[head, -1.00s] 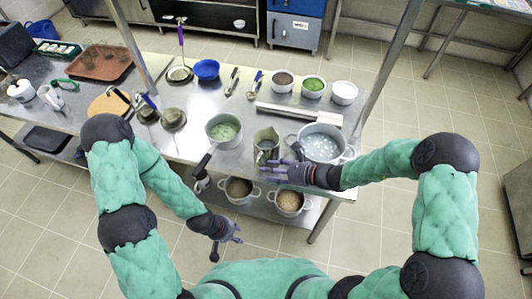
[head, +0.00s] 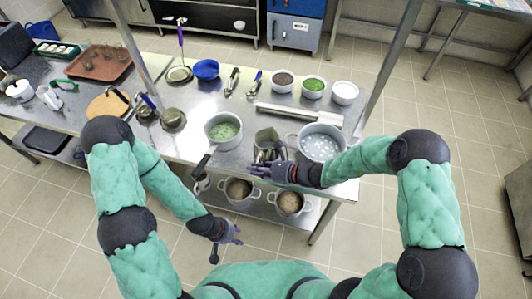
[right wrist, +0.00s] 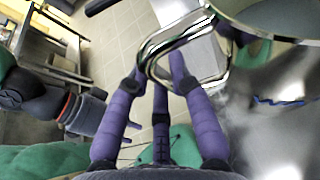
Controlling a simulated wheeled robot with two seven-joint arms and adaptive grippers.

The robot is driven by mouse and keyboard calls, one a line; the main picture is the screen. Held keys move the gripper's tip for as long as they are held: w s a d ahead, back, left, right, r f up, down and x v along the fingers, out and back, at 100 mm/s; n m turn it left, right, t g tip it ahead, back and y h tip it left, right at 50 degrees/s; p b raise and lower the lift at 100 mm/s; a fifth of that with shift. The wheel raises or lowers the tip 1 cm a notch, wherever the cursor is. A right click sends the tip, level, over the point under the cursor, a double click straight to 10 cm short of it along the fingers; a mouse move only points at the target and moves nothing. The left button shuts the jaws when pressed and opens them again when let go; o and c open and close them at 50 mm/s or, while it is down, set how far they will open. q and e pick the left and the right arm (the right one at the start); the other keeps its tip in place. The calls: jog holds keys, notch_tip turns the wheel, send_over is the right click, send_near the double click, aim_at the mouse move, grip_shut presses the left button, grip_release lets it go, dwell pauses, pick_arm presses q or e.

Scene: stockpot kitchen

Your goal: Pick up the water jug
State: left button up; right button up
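The water jug (head: 266,137) is a grey-green metal jug standing on the steel table, between a saucepan and a large pot. Its shiny looped handle (right wrist: 150,62) shows in the right wrist view, with the reflective jug body at the right. My right gripper (head: 258,168) is at the near side of the jug, low and by the handle. In the right wrist view its purple fingers (right wrist: 158,70) are spread, with the handle at the fingertips. Whether they touch it I cannot tell. My left gripper (head: 234,236) is open and empty, below the table's front edge.
A saucepan (head: 211,143) stands left of the jug, its handle toward me. A large two-handled pot (head: 338,157) stands close at its right. Pots (head: 240,201) sit on the lower shelf. A metal post (head: 386,65) rises at the table's right.

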aim_at(258, 163)
grip_shut()
jog(key=shift+r, duration=0.1)
jog(key=shift+r, duration=0.25)
jog(key=r, duration=0.2)
jog(key=r+p, duration=0.1)
jog(key=shift+s+d+r, duration=0.2)
jog(key=shift+d+r, duration=0.05)
jog(key=shift+r, duration=0.1)
jog(key=s+d+r+p, duration=0.3)
jog(key=s+d+r, duration=0.4)
jog(key=s, duration=0.4)
jog(key=shift+s+d+r, duration=0.15)
jog(key=shift+r, duration=0.7)
